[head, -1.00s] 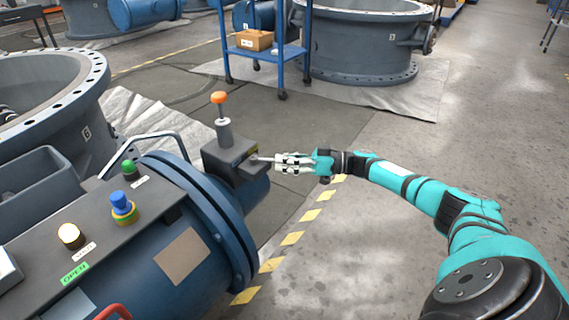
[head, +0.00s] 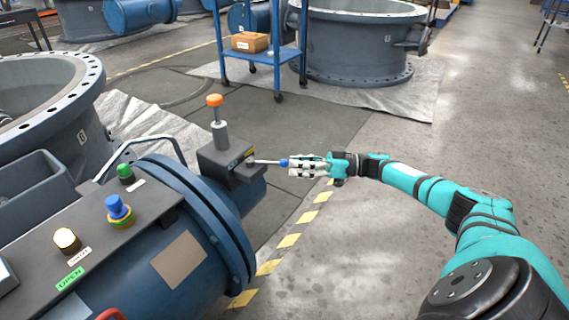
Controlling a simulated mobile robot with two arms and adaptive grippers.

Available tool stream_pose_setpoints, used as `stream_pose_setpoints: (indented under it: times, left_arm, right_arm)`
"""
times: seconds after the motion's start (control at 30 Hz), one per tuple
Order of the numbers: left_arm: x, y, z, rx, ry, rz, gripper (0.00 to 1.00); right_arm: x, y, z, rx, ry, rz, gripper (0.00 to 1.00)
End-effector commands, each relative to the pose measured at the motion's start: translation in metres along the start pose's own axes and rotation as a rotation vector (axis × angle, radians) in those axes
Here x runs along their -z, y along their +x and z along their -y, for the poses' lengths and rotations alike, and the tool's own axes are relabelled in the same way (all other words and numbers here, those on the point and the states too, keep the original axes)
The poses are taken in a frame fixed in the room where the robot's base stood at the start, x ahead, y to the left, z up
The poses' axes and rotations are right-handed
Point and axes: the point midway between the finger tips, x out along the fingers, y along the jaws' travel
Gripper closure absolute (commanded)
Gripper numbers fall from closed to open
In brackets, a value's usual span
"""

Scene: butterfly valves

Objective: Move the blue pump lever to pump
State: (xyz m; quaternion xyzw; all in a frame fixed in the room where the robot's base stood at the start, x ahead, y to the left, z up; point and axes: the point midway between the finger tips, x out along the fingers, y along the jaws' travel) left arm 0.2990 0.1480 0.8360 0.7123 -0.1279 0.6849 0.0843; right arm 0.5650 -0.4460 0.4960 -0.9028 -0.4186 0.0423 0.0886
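The pump lever is a thin metal rod with a blue knob (head: 284,162). It sticks out to the right, nearly level, from a dark grey box (head: 231,160) on the end of the blue valve body. My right gripper (head: 291,164) is just right of the knob, pointing left at it. Its fingers look apart, and the knob shows clear at their tips. Whether a finger touches the knob I cannot tell. My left gripper is not in view.
An upright lever with an orange knob (head: 214,101) stands on the same box. The panel has a green button (head: 125,173), a blue knob (head: 116,207) and a yellow-white button (head: 66,240). A blue cart (head: 290,55) stands behind. The floor on the right is clear.

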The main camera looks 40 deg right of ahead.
Motion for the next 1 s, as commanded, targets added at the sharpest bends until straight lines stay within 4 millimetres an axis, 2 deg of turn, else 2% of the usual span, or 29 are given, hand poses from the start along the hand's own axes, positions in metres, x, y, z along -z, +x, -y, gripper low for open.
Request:
stream_pose_setpoints:
  times: [0.03,0.2,0.4,1.0]
  left_arm:
    - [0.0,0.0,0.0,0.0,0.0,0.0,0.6]
    - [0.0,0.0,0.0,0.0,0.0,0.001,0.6]
    - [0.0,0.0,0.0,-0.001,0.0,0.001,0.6]
    - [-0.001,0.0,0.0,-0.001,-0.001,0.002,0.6]
  right_arm:
    - [-0.001,-0.013,-0.001,-0.003,0.002,0.004,0.67]
    - [-0.001,-0.047,0.0,-0.003,0.001,0.003,0.67]
    - [-0.001,-0.069,0.0,-0.001,0.001,0.002,0.67]
    - [0.0,-0.073,0.0,0.001,0.001,0.0,0.67]
